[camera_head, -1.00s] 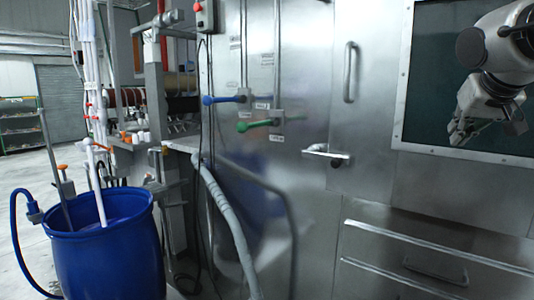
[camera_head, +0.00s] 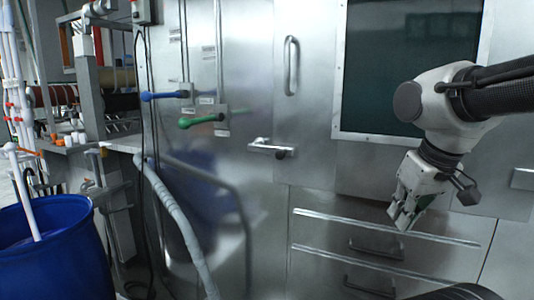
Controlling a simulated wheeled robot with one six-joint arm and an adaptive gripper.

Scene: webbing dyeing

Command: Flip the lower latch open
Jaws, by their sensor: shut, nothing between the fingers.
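A silver lever latch (camera_head: 270,150) sits on the steel cabinet front in the camera_head view, below and left of a vertical bar handle (camera_head: 291,66). Its lever lies roughly level, pointing left from a dark round pivot. My gripper (camera_head: 404,214) is to the right of the latch and lower in the picture, pointing down and left in front of the drawers. It is shut and empty, clearly apart from the latch. Another metal fitting (camera_head: 523,179) shows at the right edge, partly cut off.
A blue-handled valve (camera_head: 165,96) and a green-handled valve (camera_head: 203,120) are left of the latch. A dark window (camera_head: 410,60) is behind my arm. Drawers (camera_head: 375,245) lie below. A blue barrel (camera_head: 55,255) and grey hose (camera_head: 180,220) stand at left.

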